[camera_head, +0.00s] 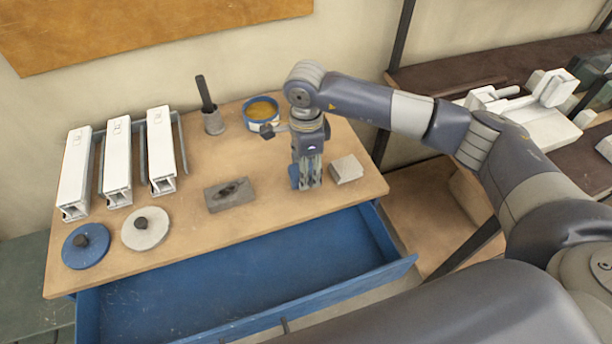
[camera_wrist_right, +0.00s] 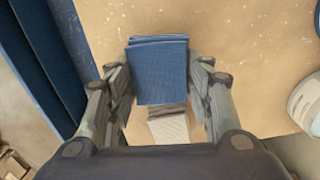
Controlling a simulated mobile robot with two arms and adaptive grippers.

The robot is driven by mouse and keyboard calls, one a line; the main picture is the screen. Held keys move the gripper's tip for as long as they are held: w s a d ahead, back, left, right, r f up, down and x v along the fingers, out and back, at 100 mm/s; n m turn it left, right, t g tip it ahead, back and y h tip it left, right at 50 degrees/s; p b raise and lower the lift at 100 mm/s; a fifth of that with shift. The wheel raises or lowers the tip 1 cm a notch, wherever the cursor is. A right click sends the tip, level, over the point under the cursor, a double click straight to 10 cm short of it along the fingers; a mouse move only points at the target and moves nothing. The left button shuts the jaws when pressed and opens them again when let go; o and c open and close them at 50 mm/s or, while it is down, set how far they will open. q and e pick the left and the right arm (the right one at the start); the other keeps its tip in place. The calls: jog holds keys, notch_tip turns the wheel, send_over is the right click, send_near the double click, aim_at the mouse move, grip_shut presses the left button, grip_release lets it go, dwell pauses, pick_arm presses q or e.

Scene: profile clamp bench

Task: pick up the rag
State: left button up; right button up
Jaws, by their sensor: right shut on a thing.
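The rag (camera_wrist_right: 160,75) is a folded blue cloth between the fingers of my right gripper in the wrist view. My right gripper (camera_wrist_right: 160,92) is shut on it, with a finger on each side. In the head view my right gripper (camera_head: 308,184) points down over the right part of the bench, and a small blue piece of the rag (camera_head: 294,174) shows at its left finger. The rest of the rag is hidden there by the fingers. I cannot tell whether the rag touches the bench top. My left gripper is not in view.
A pale block (camera_head: 346,168) lies close right of the gripper, and a grey block (camera_head: 230,194) lies left. A tin (camera_head: 261,124) stands behind. White profiles (camera_head: 160,150) and two discs (camera_head: 86,246) are at left. An open blue drawer (camera_head: 240,285) juts out in front.

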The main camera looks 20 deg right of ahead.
jog(key=s+a+r+b, duration=0.1)
jog(key=s+a+b, duration=0.1)
jog(key=s, duration=0.5)
jog(key=s+a+r+b, duration=0.1)
jog(key=s+a+b, duration=0.1)
jog(key=s, duration=0.6)
jog(key=shift+a, duration=0.85)
